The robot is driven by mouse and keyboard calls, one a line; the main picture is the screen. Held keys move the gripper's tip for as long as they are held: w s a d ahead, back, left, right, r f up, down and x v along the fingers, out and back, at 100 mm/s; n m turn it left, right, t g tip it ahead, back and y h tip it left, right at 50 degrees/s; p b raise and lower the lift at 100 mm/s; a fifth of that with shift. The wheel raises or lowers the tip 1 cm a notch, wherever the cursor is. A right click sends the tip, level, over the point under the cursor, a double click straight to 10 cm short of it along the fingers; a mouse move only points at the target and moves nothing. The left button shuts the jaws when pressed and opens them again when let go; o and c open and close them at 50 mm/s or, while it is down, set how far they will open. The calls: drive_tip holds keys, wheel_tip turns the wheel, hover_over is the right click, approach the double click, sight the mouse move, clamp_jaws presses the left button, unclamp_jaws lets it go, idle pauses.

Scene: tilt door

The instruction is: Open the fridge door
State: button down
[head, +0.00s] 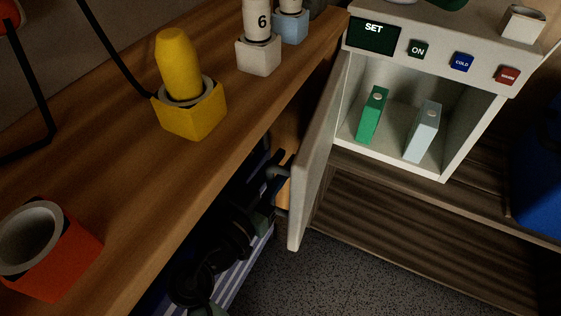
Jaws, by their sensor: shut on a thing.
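The fridge (440,175) is a small white cabinet at the upper right of the head view. Its door (313,165) stands swung well open toward the left, and the inside shows. A grey handle (279,173) sits on the door's outer face. My gripper (281,186) is at that handle, shut on it, partly hidden beside the door and under the counter's edge. My dark arm reaches up to it from below. Inside the fridge stand a green carton (373,115) and a pale blue-white carton (422,132), apart from each other.
A wooden counter (125,215) runs along the left, close above my arm. It holds a red holder (65,265), a yellow holder (195,115) and a white holder (258,57). A blue object (540,180) stands at right. Speckled floor (300,285) lies clear below the door.

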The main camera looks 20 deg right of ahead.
idle(0.6)
drive_tip(key=shift+w+a+b, duration=0.55)
drive_tip(key=shift+w+b, duration=0.25)
drive_tip(key=shift+w, duration=0.05)
drive_tip(key=c, duration=1.1)
unclamp_jaws()
